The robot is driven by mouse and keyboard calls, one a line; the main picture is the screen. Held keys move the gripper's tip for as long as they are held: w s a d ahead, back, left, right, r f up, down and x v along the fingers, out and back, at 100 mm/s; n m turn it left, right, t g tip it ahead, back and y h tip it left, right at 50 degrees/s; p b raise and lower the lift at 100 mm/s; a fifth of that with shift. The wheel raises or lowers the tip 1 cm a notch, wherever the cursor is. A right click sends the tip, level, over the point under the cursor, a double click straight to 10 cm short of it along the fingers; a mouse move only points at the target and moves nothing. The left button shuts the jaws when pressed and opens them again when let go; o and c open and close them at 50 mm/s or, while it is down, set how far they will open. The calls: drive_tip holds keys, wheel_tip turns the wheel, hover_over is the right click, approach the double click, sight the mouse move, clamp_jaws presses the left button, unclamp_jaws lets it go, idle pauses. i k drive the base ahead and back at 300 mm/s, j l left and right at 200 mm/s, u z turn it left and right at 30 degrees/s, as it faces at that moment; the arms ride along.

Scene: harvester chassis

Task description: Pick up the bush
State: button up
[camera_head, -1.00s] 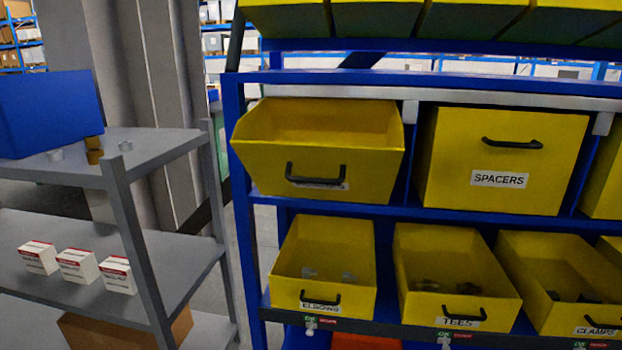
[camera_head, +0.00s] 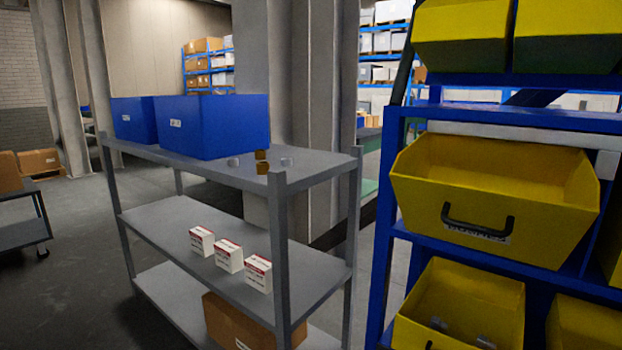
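On the top shelf of a grey shelving cart, two small brassy, ring-like parts, one at the back (camera_head: 261,155) and one in front (camera_head: 263,168), sit near the right end. Two small silver-grey parts lie beside them, one to the left (camera_head: 233,161) and one to the right (camera_head: 287,162). Which of these is the bush I cannot tell at this size. My gripper is not in view.
The grey cart (camera_head: 215,171) carries blue bins (camera_head: 212,125) on top, red-and-white boxes (camera_head: 229,255) on the middle shelf and a cardboard box below. A blue rack with yellow bins (camera_head: 495,195) stands at right. Open floor lies at left.

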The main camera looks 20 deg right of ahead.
sight(262, 167)
drive_tip(key=j+z, duration=0.2)
drive_tip(key=z, duration=0.15)
drive_tip(key=i+j+z, duration=0.1)
drive_tip(key=j+z, duration=0.7)
drive_tip(key=j, duration=1.65)
